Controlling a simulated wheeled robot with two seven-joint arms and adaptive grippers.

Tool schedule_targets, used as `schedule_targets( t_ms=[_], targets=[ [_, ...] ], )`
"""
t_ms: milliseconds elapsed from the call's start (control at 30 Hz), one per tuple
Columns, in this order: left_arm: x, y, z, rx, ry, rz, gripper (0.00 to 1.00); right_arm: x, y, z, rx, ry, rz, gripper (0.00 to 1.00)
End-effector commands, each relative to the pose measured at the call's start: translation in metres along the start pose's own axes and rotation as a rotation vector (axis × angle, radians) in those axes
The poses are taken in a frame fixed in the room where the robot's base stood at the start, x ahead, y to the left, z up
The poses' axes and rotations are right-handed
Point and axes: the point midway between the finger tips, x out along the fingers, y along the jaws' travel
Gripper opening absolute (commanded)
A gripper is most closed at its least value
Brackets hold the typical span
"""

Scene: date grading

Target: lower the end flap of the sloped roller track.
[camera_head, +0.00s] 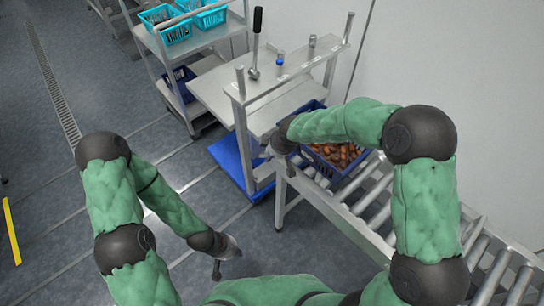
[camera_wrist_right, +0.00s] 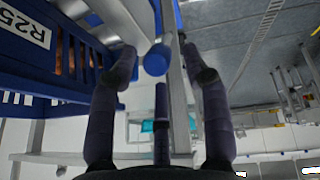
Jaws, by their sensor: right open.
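The sloped roller track (camera_head: 378,207) runs from the lower right up to the middle of the head view. A blue crate (camera_head: 318,163) of brown dates stands at its far end. My right gripper (camera_head: 270,152) is at that end, beside the crate, and partly hides the end flap, whose position I cannot make out. In the right wrist view the right gripper (camera_wrist_right: 158,62) is open. A round blue knob (camera_wrist_right: 157,60) shows between its fingertips; I cannot tell whether they touch it. My left gripper (camera_head: 218,265) hangs low over the floor, its jaws unclear.
A metal stand (camera_head: 286,82) with a black-handled lever rises behind the track end. A blue platform (camera_head: 230,161) lies on the floor to its left. A shelf cart (camera_head: 163,67) with teal baskets stands at the back. The floor at left is mostly clear.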

Motion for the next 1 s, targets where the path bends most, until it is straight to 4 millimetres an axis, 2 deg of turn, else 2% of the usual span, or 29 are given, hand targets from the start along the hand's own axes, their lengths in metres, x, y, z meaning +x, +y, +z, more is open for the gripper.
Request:
schedule_targets(
  t_ms=[100,233,600,633,733,800,1000],
  targets=[
    [0.007,-0.003,0.000,0.000,0.000,0.000,0.00,0.018,0.000,0.001,-0.002,-0.001,-0.001,0.48],
    [0.010,-0.003,0.000,0.000,0.000,0.000,0.00,0.028,0.000,0.000,0.000,0.000,0.000,0.48],
    [0.010,-0.004,0.000,0.000,0.000,0.000,0.00,0.031,0.000,0.000,0.000,0.000,0.000,0.48],
    [0.010,-0.004,0.000,0.000,0.000,0.000,0.00,0.031,0.000,0.000,0.000,0.000,0.000,0.42],
    [0.010,-0.004,0.000,0.000,0.000,0.000,0.00,0.031,0.000,0.000,0.000,0.000,0.000,0.14],
    [0.010,-0.004,0.000,0.000,0.000,0.000,0.00,0.032,0.000,0.000,0.000,0.000,0.000,0.00],
    [0.010,-0.003,0.000,0.000,0.000,0.000,0.00,0.032,-0.001,0.000,-0.001,-0.002,-0.002,0.00]
  ],
)
